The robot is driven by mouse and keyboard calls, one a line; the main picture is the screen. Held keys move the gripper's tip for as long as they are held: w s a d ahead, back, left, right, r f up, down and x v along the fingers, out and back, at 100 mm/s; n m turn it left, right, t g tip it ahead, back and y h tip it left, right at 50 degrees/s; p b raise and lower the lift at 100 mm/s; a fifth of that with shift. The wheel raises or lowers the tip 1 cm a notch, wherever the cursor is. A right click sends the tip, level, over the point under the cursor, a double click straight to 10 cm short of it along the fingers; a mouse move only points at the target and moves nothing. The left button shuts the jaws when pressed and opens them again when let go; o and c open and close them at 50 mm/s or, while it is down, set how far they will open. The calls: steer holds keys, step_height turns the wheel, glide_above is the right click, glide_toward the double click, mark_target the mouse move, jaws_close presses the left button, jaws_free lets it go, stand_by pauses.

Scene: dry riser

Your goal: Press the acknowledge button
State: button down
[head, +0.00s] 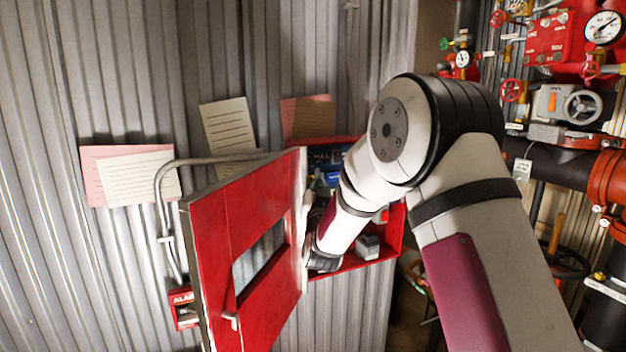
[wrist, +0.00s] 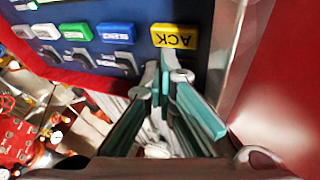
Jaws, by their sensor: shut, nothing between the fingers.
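The acknowledge button is the yellow block marked ACK (wrist: 175,37), on a dark blue panel (wrist: 130,14) in the wrist view, where it appears upside down. My gripper (wrist: 165,68) is shut and empty, its fingertips just below the yellow button in the picture. I cannot tell whether the tips touch it. In the head view my arm reaches into an open red cabinet (head: 383,255). There the arm and the cabinet door hide my fingertips and the yellow button.
The red door (head: 215,215) stands open left of my arm. Blue (wrist: 116,32), green (wrist: 76,31) and white (wrist: 45,31) buttons line the panel, with dark switches beside them. Red valves and pipes (head: 545,40) stand at right. A red alarm box (head: 184,308) is lower left.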

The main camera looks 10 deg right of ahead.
stand_by(0.3)
steer(key=s+p, duration=0.1)
steer(key=s, duration=0.1)
steer(key=s+d+p, duration=0.1)
steer(key=s, duration=0.2)
steer(key=shift+p, duration=0.35)
stand_by(0.4)
steer(key=s+a+r+n+g+y, duration=0.1)
steer(key=s+r+n+g+y, duration=0.2)
steer(key=s, duration=0.4)
steer(key=s+a+r+g+y, duration=0.2)
steer(key=s+r+g, duration=0.15)
steer(key=s, duration=0.35)
steer(key=s+d+f+g, duration=0.1)
steer(key=s+f+g, duration=0.1)
steer(key=s, duration=0.8)
steer(key=s+f+g, duration=0.2)
steer(key=s+g, duration=0.2)
steer(key=s, duration=0.7)
steer(key=s+d+f+n+g, duration=0.1)
steer(key=s+f+g, duration=0.1)
steer(key=s, duration=0.9)
steer(key=shift+d+f+g+h, duration=0.3)
steer(key=shift+d+f+g, duration=0.05)
steer(key=shift+g, duration=0.2)
